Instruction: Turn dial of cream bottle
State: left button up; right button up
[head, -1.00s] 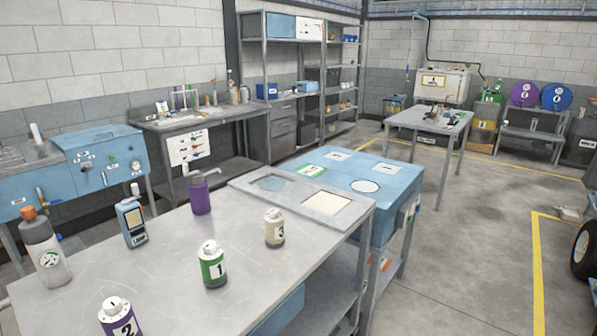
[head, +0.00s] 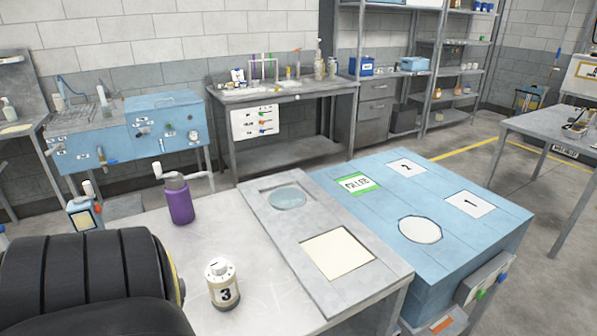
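The cream bottle (head: 224,288) stands upright on the metal table at the lower middle of the head view. It has a white dial top (head: 221,267) and a label with the number 3. A black ribbed part of my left arm fills the lower left of the view, close beside the bottle's left side in the picture. The fingers of my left gripper do not show. My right gripper is not in view.
A purple pump bottle (head: 180,203) and a blue bottle (head: 84,214) stand behind my arm. A grey panel (head: 290,226) with a round glass and a cream square lies right of the cream bottle. A blue cabinet (head: 470,242) adjoins it.

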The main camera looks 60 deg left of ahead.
aim_at(218, 266)
jog(key=i, duration=0.4)
jog(key=u, duration=2.75)
